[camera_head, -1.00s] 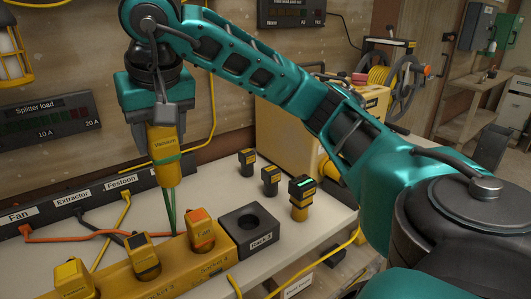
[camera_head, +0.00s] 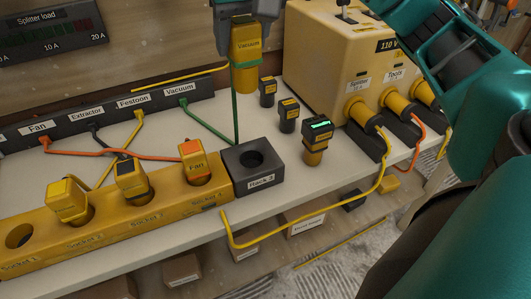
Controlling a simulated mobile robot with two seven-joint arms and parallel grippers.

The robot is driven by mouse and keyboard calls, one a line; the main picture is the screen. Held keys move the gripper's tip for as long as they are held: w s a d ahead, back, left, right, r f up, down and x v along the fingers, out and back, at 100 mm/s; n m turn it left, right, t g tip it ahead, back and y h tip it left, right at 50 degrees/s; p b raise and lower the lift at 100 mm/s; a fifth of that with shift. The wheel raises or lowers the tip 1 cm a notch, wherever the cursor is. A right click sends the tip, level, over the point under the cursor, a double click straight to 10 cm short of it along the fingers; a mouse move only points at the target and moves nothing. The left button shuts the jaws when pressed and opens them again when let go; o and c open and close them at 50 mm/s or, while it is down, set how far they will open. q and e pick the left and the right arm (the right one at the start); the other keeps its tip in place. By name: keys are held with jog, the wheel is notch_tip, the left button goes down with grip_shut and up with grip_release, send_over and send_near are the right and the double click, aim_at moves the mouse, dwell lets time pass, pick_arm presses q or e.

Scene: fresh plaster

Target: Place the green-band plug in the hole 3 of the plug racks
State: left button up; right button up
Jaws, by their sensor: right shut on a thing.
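The green-band plug (camera_head: 245,72) is yellow, labelled Vacuum, with a green band around it. My right gripper (camera_head: 247,20), at the top edge, is shut on its upper end and holds it upright above the bench. A green cable (camera_head: 237,112) hangs from the plug and runs to the Vacuum outlet on the black strip. The black rack block (camera_head: 233,178), labelled Rack 3, has a round empty hole in its top. In the picture the plug is above and slightly left of this hole, clear of it; the exact depth is unclear. My left gripper is not in view.
A yellow socket bar (camera_head: 110,228) left of the rack holds several plugs; its leftmost hole is empty. Three small black-and-yellow devices, including one with a green display (camera_head: 318,133), stand right of the rack. The yellow 110 V box (camera_head: 335,60) stands behind, with cabled plugs.

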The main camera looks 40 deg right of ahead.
jog(key=shift+d+f, duration=0.15)
jog(key=shift+f+b, duration=1.1)
jog(key=shift+f, duration=8.75)
jog(key=shift+f, duration=0.2)
jog(key=o, duration=0.8)
jog(key=shift+c, duration=0.2)
jog(key=o, duration=0.4)
